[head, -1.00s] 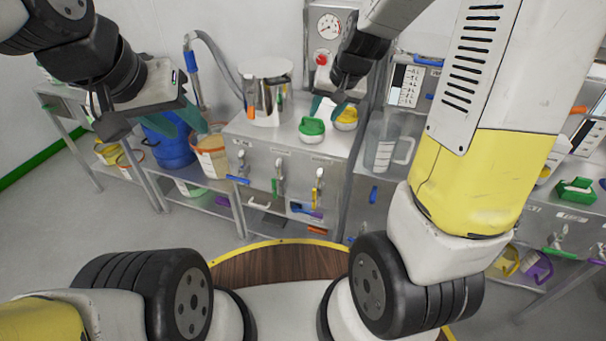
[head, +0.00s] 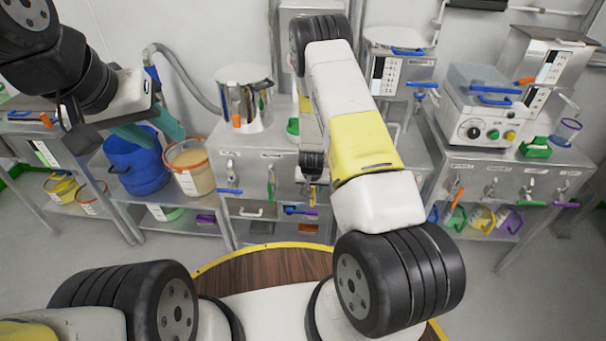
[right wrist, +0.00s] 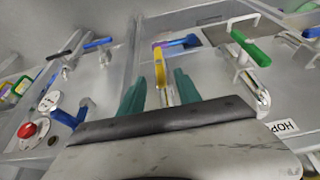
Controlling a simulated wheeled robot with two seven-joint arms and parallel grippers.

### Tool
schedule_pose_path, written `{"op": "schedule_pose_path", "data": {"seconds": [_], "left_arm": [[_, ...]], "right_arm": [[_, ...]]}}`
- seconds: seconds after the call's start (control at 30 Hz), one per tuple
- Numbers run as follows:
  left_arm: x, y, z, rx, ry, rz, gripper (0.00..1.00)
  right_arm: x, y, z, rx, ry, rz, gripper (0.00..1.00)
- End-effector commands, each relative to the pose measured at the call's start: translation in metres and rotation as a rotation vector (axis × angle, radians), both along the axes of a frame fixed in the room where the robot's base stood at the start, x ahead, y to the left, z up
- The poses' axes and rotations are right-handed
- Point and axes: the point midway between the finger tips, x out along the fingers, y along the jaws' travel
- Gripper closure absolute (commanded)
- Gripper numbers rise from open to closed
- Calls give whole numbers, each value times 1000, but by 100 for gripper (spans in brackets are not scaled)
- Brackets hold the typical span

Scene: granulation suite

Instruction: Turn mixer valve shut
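A yellow valve handle (right wrist: 160,68) lies between the two green fingers of my right gripper (right wrist: 160,92) in the right wrist view, with gaps on both sides. That gripper is open around the handle. In the head view the yellow handle (head: 312,196) shows just below my right gripper (head: 312,174), on the steel cabinet front; the arm hides part of this area. No readable label marks a valve as the mixer's. My left gripper (head: 155,132) is open and empty, in the air above the blue drum.
A green handle (right wrist: 250,48) and a blue handle (right wrist: 66,118) stand on either side of the yellow one in the right wrist view. A red button (right wrist: 27,130) is at the left. A steel pot (head: 245,98) stands on the cabinet (head: 238,158). A blue drum (head: 138,168) is at left.

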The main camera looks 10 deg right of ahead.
Motion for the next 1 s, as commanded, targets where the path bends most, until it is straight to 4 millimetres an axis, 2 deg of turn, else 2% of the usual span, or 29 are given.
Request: {"op": "schedule_pose_path", "data": {"seconds": [0.1,0.3,0.5,0.73,0.77,0.93,1.0], "left_arm": [[0,0,0,0,0,0,60],[0,0,0,0,0,0,60],[0,0,0,0,0,0,60],[0,0,0,0,0,0,60],[0,0,0,0,0,0,60],[0,0,0,0,0,0,60],[0,0,0,0,0,0,60]], "right_arm": [[6,-2,-20,1,2,0,60],[18,-5,-46,1,1,0,60],[23,-6,-57,1,0,0,60],[23,-6,-58,1,1,0,60],[23,-6,-58,1,1,0,64],[23,-6,-58,1,1,0,97],[23,-6,-58,1,1,0,100]]}}
